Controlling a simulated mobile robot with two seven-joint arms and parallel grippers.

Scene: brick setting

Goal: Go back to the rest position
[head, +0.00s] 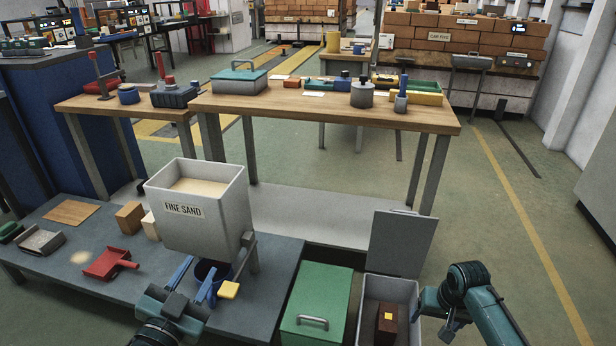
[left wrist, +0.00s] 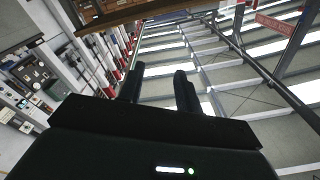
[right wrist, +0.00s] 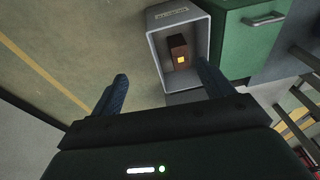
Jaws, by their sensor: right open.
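My left gripper (head: 199,270) is at the lower left of the head view, in front of the fine sand hopper (head: 200,228). Its two blue fingers stand apart with nothing between them. They also show apart and empty in the left wrist view (left wrist: 160,72). My right arm comes in at the lower right of the head view, beside the open grey bin (head: 366,300). In the right wrist view my right gripper (right wrist: 165,75) is open and empty. A dark brown block with a yellow patch (head: 387,325) lies inside the bin.
A red scoop (head: 108,264) and wooden blocks (head: 129,217) lie on the grey bench. A green box (head: 317,297) stands beside the bin. A wooden table (head: 300,108) with tools is behind. Floor is clear at right.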

